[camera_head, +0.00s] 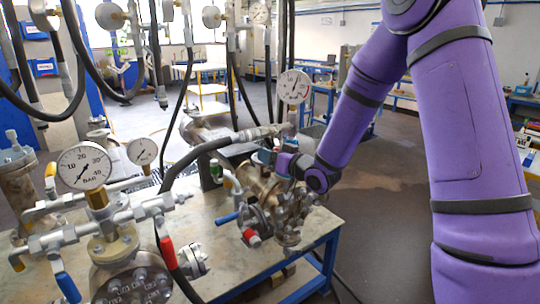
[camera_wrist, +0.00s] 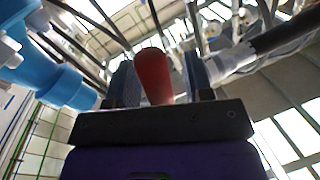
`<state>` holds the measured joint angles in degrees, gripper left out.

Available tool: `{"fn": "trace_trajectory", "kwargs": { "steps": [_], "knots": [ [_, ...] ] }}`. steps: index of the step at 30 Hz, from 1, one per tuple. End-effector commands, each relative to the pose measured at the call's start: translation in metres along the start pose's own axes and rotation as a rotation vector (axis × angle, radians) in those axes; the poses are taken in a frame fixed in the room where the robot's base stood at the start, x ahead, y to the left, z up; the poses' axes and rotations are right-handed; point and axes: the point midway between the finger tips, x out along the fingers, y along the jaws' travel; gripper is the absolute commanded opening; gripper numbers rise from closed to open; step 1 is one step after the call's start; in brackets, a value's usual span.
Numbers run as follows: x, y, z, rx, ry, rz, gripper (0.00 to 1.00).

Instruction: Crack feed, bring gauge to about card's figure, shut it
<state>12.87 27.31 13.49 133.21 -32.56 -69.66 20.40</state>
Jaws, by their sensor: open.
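My gripper (camera_wrist: 162,72) is open, with a red handle (camera_wrist: 154,76) standing between its two fingers in the wrist view. I cannot tell whether the fingers touch it. In the head view my gripper (camera_head: 272,158) is at the top of a brass flanged vessel (camera_head: 258,185), and the handle there is hidden. A round white gauge (camera_head: 294,87) stands above this vessel. A larger bar gauge (camera_head: 83,166) and a small gauge (camera_head: 142,152) stand on the front left vessel (camera_head: 132,280). Their readings are too small to tell surely. I cannot make out the card.
The brass vessel stands on a blue-framed bench (camera_head: 322,240). A blue-handled valve (camera_head: 226,218) and a red handle (camera_head: 168,252) are close by. A black hose (camera_head: 185,168) runs to the fitting beside my gripper. Blue pipework (camera_wrist: 62,84) is close on the wrist view's left. Open floor lies right.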

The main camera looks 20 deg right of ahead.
Motion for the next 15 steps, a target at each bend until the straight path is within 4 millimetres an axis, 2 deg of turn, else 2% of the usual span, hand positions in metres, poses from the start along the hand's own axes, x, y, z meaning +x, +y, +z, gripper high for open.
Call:
{"fn": "trace_trajectory", "kwargs": {
  "steps": [9,11,15],
  "knots": [
    [0.0027,-0.0003,0.0000,0.000,0.000,0.000,0.47],
    [0.0026,-0.0002,0.0000,0.000,0.000,0.000,0.36],
    [0.0026,-0.0002,0.0000,0.000,0.000,0.000,0.04]
  ]
}}
